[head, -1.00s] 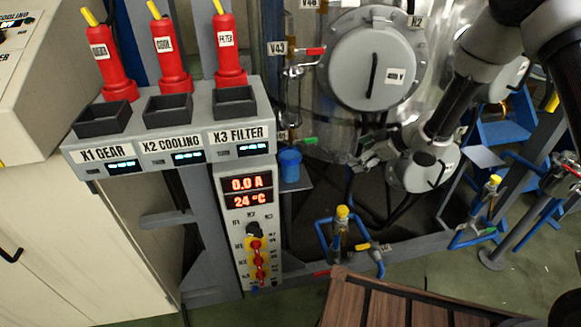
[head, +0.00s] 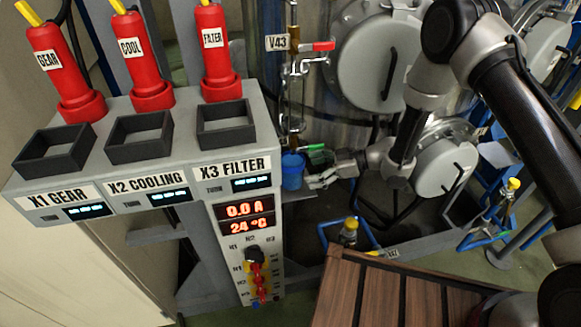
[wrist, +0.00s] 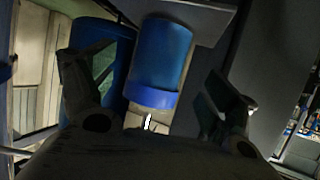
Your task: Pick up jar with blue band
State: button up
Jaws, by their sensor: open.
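The jar with the blue band (head: 292,170) shows in the head view as a small blue container below the V43 valve. In the wrist view, the jar (wrist: 160,58) is a blue cylinder with a brighter blue band and a pale part below. My gripper (head: 314,168) is just to the right of the jar in the head view. In the wrist view my gripper (wrist: 150,92) is open, with one finger on each side of the jar. Gaps show between the fingers and the jar. The jar's far side is hidden.
A grey shelf (head: 295,194) lies beneath the jar. The control panel (head: 246,235) stands close on the left, below red bottles. The red-handled V43 valve (head: 318,46) and steel vessel (head: 375,60) are above and behind. A wooden slatted table (head: 390,292) is in front.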

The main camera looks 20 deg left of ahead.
aim_at(292, 170)
jog(key=x, duration=0.7)
jog(key=shift+a+r, duration=0.15)
jog(key=c, duration=1.7)
jog(key=shift+r, duration=0.4)
